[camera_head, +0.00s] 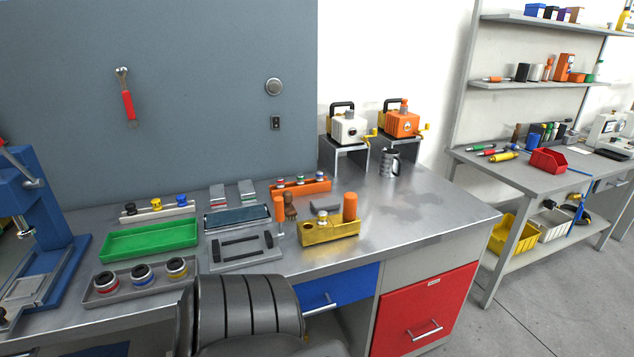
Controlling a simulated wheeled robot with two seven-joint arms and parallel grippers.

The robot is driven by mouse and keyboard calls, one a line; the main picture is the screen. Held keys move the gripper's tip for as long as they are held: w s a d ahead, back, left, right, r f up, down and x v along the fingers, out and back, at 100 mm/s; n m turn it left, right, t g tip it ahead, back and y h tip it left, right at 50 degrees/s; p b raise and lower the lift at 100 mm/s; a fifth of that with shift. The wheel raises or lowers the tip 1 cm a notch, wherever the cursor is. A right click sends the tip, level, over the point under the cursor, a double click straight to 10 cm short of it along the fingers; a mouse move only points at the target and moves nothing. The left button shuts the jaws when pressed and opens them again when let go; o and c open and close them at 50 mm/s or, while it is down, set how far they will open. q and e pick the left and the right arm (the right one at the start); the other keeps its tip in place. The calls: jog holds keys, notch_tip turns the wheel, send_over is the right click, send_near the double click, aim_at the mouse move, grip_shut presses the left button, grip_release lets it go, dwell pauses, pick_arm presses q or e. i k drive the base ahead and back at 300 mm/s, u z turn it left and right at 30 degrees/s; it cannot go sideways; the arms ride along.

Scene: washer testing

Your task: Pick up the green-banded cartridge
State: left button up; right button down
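Neither of my grippers is in view. No cartridge with a clear green band can be made out for certain. A grey tray (140,294) at the front left of the near bench holds three short cylinders, with a red-banded one (107,283), a blue-banded one (142,274) and a yellow-banded one (177,267). On the far right table, several slim coloured cylinders lie on their sides, one of them with green on it (481,147). They are too small to tell whether one is the green-banded cartridge.
A green tray (150,240), an orange rack (303,188), a yellow block (330,232) and a mug (389,163) stand on the near bench. A blue press (50,250) is at its left. A chair (245,312) stands in front. The bench's right end is clear.

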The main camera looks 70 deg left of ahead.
aim_at(300, 177)
jog(key=u, duration=0.05)
jog(key=i, duration=2.65)
jog(key=u, duration=2.05)
